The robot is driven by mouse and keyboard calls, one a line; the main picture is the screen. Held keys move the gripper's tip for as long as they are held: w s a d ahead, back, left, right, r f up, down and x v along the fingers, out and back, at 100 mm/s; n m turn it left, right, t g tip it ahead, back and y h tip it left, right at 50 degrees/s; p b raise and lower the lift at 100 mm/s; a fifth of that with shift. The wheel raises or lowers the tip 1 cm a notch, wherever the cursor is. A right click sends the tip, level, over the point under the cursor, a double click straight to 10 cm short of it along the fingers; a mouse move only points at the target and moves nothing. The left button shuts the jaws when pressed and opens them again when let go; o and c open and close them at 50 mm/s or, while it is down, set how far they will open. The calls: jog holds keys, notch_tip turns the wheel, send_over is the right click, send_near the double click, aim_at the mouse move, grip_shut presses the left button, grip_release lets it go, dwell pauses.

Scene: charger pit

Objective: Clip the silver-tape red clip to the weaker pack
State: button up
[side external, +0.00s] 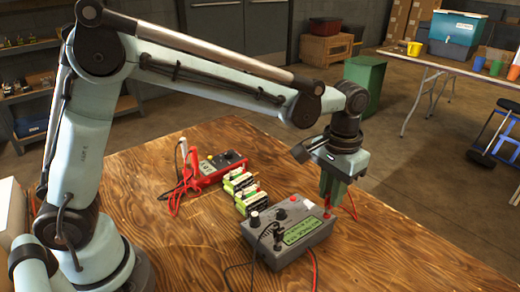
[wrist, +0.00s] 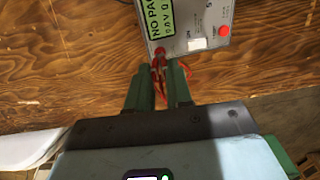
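The grey charger box (side external: 288,232) stands on the wooden table, its green display lit; in the wrist view the display (wrist: 159,20) reads "NO PA…", the rest cut off. My gripper (side external: 330,200) points down at the charger's right end. In the wrist view its green fingers (wrist: 160,72) are close together on either side of a red clip (wrist: 158,68) with a red lead, and appear shut on it, beside the charger's edge. I cannot clearly make out silver tape. Two battery packs (side external: 237,180) (side external: 250,201) lie behind the charger; which is weaker does not show.
A red multimeter (side external: 222,168) with red and black leads lies behind the packs. Black and red cables run off the charger's front. The table (side external: 400,250) is clear to the right. A folding table (side external: 455,66) and green bin (side external: 364,82) stand well behind.

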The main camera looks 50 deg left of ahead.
grip_shut()
jog(key=shift+r, duration=0.2)
jog(key=shift+r, duration=1.6)
